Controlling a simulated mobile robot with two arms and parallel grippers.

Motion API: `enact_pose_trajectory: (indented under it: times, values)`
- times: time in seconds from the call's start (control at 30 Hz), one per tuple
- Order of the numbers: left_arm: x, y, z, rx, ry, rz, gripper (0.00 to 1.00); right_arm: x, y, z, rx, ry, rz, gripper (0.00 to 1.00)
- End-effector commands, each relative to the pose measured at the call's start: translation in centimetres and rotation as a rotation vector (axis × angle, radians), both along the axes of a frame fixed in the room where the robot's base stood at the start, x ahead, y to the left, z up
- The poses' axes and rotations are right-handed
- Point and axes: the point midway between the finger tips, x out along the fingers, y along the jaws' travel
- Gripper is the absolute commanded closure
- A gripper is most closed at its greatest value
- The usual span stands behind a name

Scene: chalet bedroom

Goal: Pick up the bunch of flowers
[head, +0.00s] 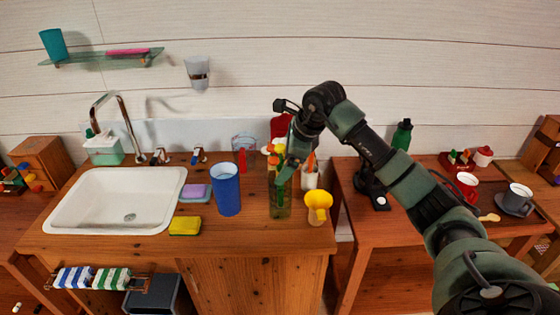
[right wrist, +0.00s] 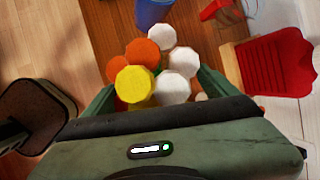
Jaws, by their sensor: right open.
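The bunch of flowers (head: 272,150) stands in a tall greenish see-through vase (head: 280,208) on the wooden counter, right of the blue cup. In the right wrist view its orange, yellow and white heads (right wrist: 136,84) lie between my right gripper's two fingers. My right gripper (head: 287,172) reaches down over the bunch from above and is open, with a finger on either side. The gripper partly hides the flowers and stems in the head view. My left gripper is in neither view.
A blue cup (head: 226,190) and a yellow funnel-like object (head: 318,206) stand close on either side of the vase. A red ribbed object (right wrist: 277,72) is right of the fingers. The white sink (head: 118,199) is at left, a yellow sponge (head: 185,226) in front.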

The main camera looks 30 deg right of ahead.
Motion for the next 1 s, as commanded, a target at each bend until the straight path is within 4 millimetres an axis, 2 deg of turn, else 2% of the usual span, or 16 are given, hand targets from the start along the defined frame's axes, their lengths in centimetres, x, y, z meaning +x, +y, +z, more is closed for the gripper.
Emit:
enact_pose_trajectory:
  times: [0.17, 0.27, 0.4, 0.43, 0.73, 0.77, 0.93, 0.97, 1.0]
  values:
    - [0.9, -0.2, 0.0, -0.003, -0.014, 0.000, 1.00, 0.0, 0.0, -0.1, -0.001, -0.001, 0.000, 0.12]
    - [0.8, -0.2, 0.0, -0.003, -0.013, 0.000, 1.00, 0.0, 0.0, -0.1, -0.001, -0.001, 0.000, 0.34]
    - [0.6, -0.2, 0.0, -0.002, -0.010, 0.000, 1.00, 0.0, 0.0, -0.1, 0.000, 0.000, 0.000, 0.73]
    - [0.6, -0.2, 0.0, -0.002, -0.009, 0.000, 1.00, 0.0, 0.0, -0.1, 0.000, 0.000, 0.000, 0.79]
    - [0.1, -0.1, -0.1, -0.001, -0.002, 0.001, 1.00, 0.0, 0.0, 0.1, 0.000, 0.000, 0.000, 0.80]
    - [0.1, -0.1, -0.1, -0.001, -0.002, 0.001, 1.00, 0.0, 0.0, 0.2, 0.000, 0.000, 0.000, 0.87]
    - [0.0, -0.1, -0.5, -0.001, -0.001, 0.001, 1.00, 0.1, 0.0, 1.6, -0.001, -0.003, 0.000, 0.88]
    - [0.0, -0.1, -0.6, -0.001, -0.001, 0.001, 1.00, 0.1, 0.0, 2.0, -0.001, -0.003, 0.000, 0.95]
    - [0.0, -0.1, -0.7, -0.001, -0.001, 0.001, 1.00, 0.1, 0.0, 2.6, -0.001, -0.004, -0.001, 0.95]
